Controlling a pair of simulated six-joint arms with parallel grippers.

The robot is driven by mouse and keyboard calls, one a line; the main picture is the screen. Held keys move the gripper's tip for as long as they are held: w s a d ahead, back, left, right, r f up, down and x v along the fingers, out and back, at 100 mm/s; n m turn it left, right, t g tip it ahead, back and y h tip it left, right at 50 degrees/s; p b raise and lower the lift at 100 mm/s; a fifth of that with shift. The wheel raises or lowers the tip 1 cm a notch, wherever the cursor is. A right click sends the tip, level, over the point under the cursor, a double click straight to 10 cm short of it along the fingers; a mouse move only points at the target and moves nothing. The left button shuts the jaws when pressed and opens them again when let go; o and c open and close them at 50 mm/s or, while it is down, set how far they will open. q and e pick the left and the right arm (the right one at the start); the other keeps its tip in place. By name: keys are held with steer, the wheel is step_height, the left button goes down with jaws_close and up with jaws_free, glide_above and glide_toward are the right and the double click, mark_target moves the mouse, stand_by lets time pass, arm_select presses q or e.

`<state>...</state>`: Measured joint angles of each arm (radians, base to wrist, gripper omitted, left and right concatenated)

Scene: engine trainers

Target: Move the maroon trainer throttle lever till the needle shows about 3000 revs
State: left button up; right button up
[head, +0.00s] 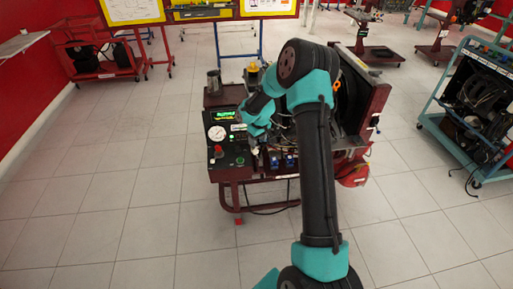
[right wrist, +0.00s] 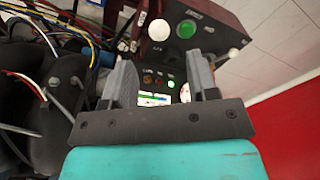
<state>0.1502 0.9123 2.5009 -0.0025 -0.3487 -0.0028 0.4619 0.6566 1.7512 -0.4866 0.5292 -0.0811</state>
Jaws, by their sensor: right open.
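The maroon trainer (head: 228,172) stands ahead, its black panel carrying a white round gauge (head: 216,132); the needle is too small to read. A green-lit display (head: 227,115) is above the gauge. In the right wrist view, a pale round knob (right wrist: 158,29) stands beside a green button (right wrist: 187,29), and a white-tipped stick (right wrist: 234,53) juts out at the panel's far side. I cannot tell for sure which is the throttle lever. My right gripper (head: 258,130) is above the panel's right side; in the wrist view its fingers (right wrist: 160,64) are apart and empty. My left gripper is out of view.
Engine parts, wires and hoses (right wrist: 60,75) crowd the left of the wrist view, close to my right gripper. A blue-framed trainer cart (head: 445,108) stands at the right. The tiled floor (head: 110,190) at the left is clear.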

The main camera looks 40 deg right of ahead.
step_height(320, 180, up, 6)
steer(key=shift+s, duration=0.35)
steer(key=shift+r, duration=0.1)
steer(key=shift+c, duration=0.2)
